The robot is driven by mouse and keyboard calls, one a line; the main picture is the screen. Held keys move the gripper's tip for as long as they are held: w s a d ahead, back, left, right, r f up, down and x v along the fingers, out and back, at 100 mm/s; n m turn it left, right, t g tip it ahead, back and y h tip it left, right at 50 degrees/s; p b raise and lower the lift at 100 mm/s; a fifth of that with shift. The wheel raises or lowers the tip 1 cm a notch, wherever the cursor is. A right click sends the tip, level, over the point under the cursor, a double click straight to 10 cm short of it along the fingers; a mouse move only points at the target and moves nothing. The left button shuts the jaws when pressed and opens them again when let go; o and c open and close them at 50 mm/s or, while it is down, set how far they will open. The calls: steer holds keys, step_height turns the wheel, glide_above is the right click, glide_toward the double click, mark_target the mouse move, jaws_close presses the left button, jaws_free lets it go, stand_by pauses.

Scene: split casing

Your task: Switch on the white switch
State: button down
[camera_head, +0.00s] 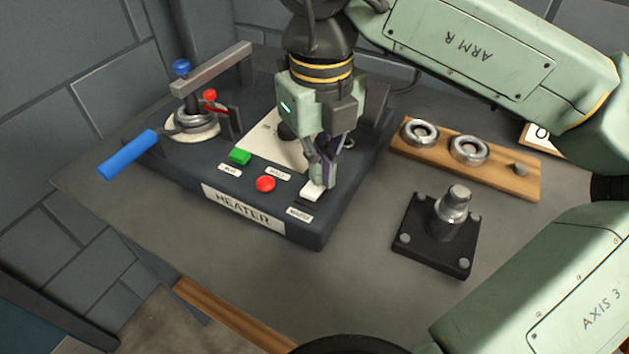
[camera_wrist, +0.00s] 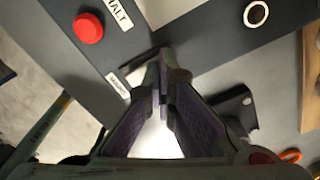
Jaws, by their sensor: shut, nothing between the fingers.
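The white switch (camera_head: 311,191) sits at the front right corner of the dark heater box (camera_head: 330,215), beside a small label. My gripper (camera_head: 325,182) is shut and empty, pointing down, with its fingertips at the switch. In the wrist view the fingertips (camera_wrist: 163,88) come together over the white switch (camera_wrist: 137,76) and cover part of it. I cannot tell whether they touch it. Which way the switch is tipped is not clear.
On the box, a red button (camera_head: 265,184) and a green button (camera_head: 240,157) lie left of the switch. A blue-handled lever (camera_head: 128,155) stands at the left. A wooden board with rings (camera_head: 500,178) and a black-based post (camera_head: 437,235) stand to the right.

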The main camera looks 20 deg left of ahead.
steer(key=shift+r+p, duration=2.3)
steer(key=shift+r, duration=1.2)
